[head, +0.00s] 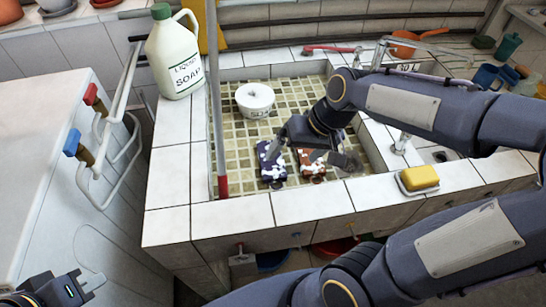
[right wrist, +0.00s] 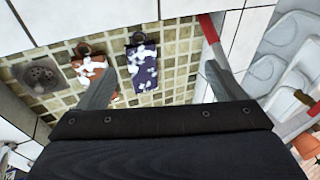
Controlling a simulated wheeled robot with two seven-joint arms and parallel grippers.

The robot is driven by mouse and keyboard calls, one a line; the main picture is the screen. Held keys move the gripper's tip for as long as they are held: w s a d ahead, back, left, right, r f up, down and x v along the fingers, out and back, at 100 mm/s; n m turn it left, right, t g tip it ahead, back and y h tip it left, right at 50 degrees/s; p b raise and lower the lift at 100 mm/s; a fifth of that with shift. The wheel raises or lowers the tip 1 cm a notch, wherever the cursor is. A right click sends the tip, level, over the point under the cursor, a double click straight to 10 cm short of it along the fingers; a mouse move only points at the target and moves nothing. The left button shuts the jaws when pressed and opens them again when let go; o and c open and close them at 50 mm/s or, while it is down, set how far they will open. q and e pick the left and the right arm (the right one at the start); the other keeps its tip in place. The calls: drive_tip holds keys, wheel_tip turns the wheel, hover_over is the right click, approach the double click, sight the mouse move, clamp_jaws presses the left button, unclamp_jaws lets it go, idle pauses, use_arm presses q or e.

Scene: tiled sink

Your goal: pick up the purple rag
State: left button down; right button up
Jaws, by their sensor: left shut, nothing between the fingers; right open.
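The purple rag (head: 271,170), dark with white patches, lies on the tiled basin floor. It also shows in the right wrist view (right wrist: 142,70), hanging loop at its top, between the fingers in the picture and apart from them. My right gripper (head: 311,158) is open and empty above the basin; one finger overlaps the rag's upper part in the head view. In the right wrist view its fingers (right wrist: 156,88) are spread wide. My left gripper (head: 92,284) is shut and empty at the lower left, far from the rag.
An orange-brown patched rag (head: 313,170) lies beside the purple one. A white round tub (head: 255,100) stands behind. A soap jug (head: 173,60), a red-ended pole (head: 222,186) and a yellow sponge (head: 420,178) are around the basin. The drain (right wrist: 38,76) shows too.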

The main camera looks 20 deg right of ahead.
drive_tip(key=w+d+f+g+h, duration=0.1)
drive_tip(key=w+f+g, duration=0.1)
drive_tip(key=w+f, duration=0.4)
drive_tip(key=h, duration=0.2)
hover_over(273, 162)
drive_tip(key=shift+g, duration=0.4)
drive_tip(key=f, duration=0.4)
drive_tip(key=shift+s+d+f, duration=0.2)
drive_tip(key=shift+d+f, duration=0.05)
drive_tip(key=shift+f, duration=0.15)
drive_tip(key=f, duration=0.8)
drive_tip(key=shift+w+a, duration=0.2)
drive_tip(key=shift+a, duration=0.1)
drive_tip(key=shift+r, duration=0.1)
drive_tip(key=c, duration=1.1)
drive_tip(key=shift+r, duration=0.15)
